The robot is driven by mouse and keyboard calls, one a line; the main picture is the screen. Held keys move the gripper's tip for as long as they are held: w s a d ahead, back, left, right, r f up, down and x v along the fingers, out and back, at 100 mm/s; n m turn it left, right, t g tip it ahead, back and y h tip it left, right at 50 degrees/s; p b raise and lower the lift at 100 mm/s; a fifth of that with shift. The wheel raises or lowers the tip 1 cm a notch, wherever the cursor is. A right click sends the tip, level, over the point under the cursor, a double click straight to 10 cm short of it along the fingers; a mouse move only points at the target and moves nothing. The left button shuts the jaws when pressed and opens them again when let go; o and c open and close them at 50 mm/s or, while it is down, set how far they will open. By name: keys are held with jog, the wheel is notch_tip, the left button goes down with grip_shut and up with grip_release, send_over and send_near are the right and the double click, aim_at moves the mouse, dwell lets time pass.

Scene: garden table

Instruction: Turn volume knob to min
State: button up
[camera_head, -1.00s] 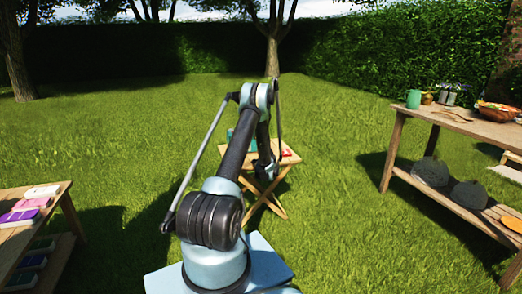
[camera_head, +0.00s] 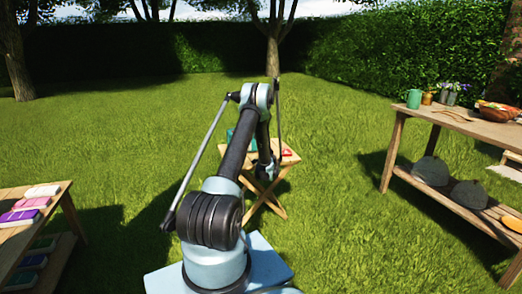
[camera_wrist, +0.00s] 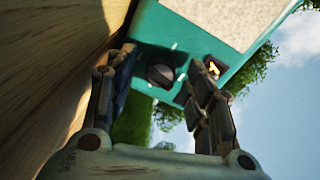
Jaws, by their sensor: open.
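A teal radio (camera_wrist: 185,45) with a pale speaker panel fills the upper part of the wrist view, seen at a tilt. Its round black knob (camera_wrist: 160,75) faces me, with white marks around it. A small yellow-lit window (camera_wrist: 212,67) is beside it. My gripper (camera_wrist: 157,77) is open, with one finger on each side of the knob. I cannot tell whether either finger touches it. In the head view the radio (camera_head: 232,136) is mostly hidden behind my arm, on a small folding wooden table (camera_head: 262,183).
A red item (camera_head: 287,152) lies on the folding table near my gripper. A wooden table (camera_head: 440,115) with cups and a bowl stands at right. Another table (camera_head: 62,192) with books is at left. Open grass lies between them.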

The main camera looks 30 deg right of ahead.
jog(key=shift+v, duration=3.65)
